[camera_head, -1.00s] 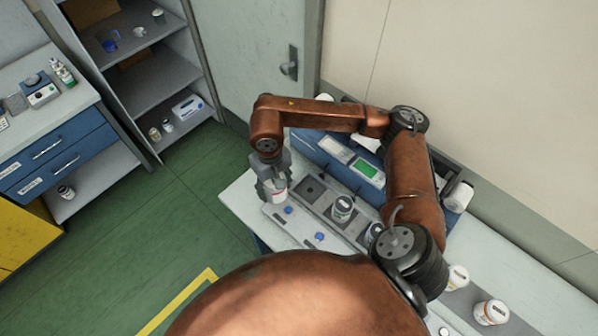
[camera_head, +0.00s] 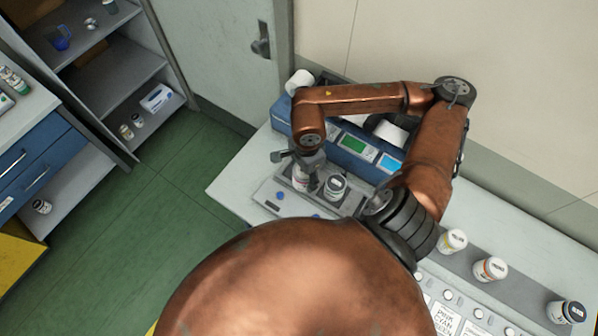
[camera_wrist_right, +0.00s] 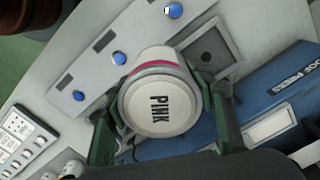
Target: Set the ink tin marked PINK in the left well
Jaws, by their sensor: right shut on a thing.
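The tin marked PINK (camera_wrist_right: 160,105) is white with a pink band. My right gripper (camera_head: 302,168) is shut around it, and its lid faces the right wrist camera. The tin also shows below the fingers in the head view (camera_head: 299,182). In the wrist view a bare square well (camera_wrist_right: 209,57) with a dark hole lies beside the held tin. Whether the tin touches the panel is not clear. My left gripper is out of view.
The blue machine (camera_head: 354,145) with lit screens stands right behind the wells. Blue buttons (camera_wrist_right: 119,58) line the panel's front. Bare bench (camera_head: 237,184) lies left of the panel.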

